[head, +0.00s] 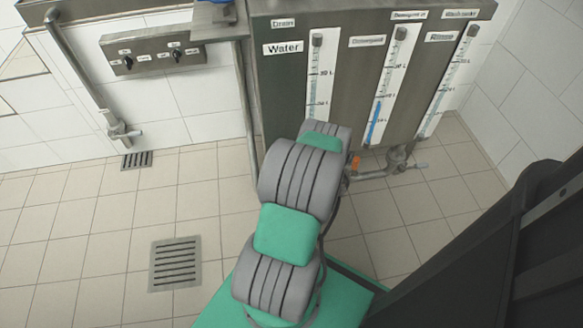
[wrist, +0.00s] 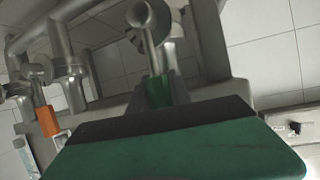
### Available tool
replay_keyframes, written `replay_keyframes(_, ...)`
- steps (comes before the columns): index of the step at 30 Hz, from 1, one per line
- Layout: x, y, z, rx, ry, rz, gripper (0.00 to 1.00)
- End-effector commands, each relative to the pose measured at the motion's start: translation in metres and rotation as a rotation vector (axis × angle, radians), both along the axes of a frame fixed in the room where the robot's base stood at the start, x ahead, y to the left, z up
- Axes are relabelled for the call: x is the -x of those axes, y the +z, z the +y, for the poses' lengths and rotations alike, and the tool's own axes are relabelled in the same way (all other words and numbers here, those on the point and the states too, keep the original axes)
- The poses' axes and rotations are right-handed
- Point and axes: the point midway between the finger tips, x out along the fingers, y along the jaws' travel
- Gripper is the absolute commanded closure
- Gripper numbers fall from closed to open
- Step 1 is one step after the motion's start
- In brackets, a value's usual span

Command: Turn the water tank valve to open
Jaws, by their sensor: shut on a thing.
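The metal tank (head: 283,80) carries a label reading "Water" and a tall gauge beside it in the head view. In the wrist view, a green valve handle (wrist: 159,92) hangs from a metal pipe fitting. My gripper (wrist: 161,84) is shut on this green handle, with grey fingers on both sides of it. My arm hides the gripper and the green handle in the head view. The handle's exact angle is hard to tell.
An orange valve handle (wrist: 47,121) is close by at the left in the wrist view. It also shows under the tank in the head view (head: 354,162). A switch panel (head: 150,52) is on the wall. The tiled floor at left is clear, with a drain grate (head: 175,263).

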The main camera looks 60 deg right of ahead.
Motion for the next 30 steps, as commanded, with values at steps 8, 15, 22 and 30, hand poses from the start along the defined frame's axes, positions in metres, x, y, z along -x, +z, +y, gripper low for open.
replay_keyframes(8, 0.0037, -0.0013, 0.0002, 0.027, -0.007, 0.033, 1.0)
replay_keyframes(15, 0.0027, -0.0014, 0.0011, 0.027, -0.004, 0.035, 1.0)
replay_keyframes(22, 0.0026, -0.0012, 0.0012, 0.026, -0.005, 0.035, 0.65)
replay_keyframes(30, 0.0039, -0.0005, -0.0004, 0.028, -0.009, 0.033, 0.54)
